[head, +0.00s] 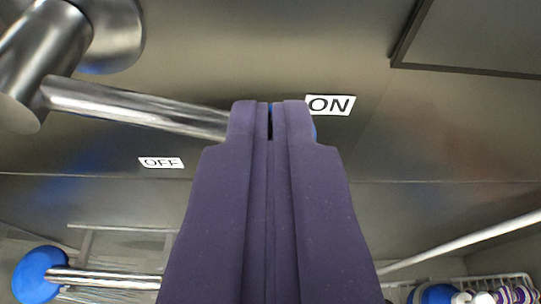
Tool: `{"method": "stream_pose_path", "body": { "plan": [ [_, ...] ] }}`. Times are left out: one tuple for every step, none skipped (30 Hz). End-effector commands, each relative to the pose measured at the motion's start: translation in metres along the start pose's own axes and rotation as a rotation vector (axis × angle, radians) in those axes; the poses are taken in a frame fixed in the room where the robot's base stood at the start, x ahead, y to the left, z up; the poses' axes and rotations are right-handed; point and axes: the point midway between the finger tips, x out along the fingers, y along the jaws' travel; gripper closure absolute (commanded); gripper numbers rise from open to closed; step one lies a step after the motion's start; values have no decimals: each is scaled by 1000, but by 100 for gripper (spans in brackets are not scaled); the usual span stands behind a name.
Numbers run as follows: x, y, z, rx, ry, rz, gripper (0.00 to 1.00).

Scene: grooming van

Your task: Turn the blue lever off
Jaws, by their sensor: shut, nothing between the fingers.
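The metal lever (140,108) runs from a round pivot (45,60) at the upper left, rightward and slightly down. Its right end goes behind my fingers, where only slivers of blue (315,130) show, so most of that end is hidden. The ON label (329,105) is just right of my fingertips. The OFF label (161,163) is lower left, below the lever. The lever's end is by ON. My gripper (270,108) is shut and empty, its tips in front of the lever's end; I cannot tell whether they touch.
A blue ball (40,274) on a metal rod shows at the lower left. A rack (500,285) with several blue, white and striped items is at the lower right, with a pale bar (465,243) above it. A panel edge (405,40) is at the upper right.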

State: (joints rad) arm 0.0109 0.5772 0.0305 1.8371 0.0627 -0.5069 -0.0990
Motion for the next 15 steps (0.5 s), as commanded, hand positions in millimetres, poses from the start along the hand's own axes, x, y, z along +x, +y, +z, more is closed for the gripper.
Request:
{"method": "stream_pose_path", "body": {
  "plan": [
    [2, 1, 5, 17, 0, -4, 100],
    [2, 1, 7, 29, 0, -8, 100],
    [3, 1, 9, 50, -1, -15, 100],
    [4, 1, 12, 66, -1, -21, 100],
    [5, 1, 14, 86, 0, -27, 100],
    [6, 1, 17, 115, 1, -38, 100],
    [7, 1, 19, 140, 1, -45, 100],
    [8, 0, 22, 164, 1, -54, 100],
    [9, 0, 25, 198, 0, -66, 100],
    [10, -1, 27, 224, 0, -75, 100],
    [10, -2, 29, 251, 0, -85, 100],
    [12, -3, 32, 286, 0, -98, 100],
    [12, -4, 34, 314, -1, -106, 100],
    [13, -5, 36, 341, -1, -117, 100],
    [14, -6, 39, 377, -1, -129, 100]
  ]
}}
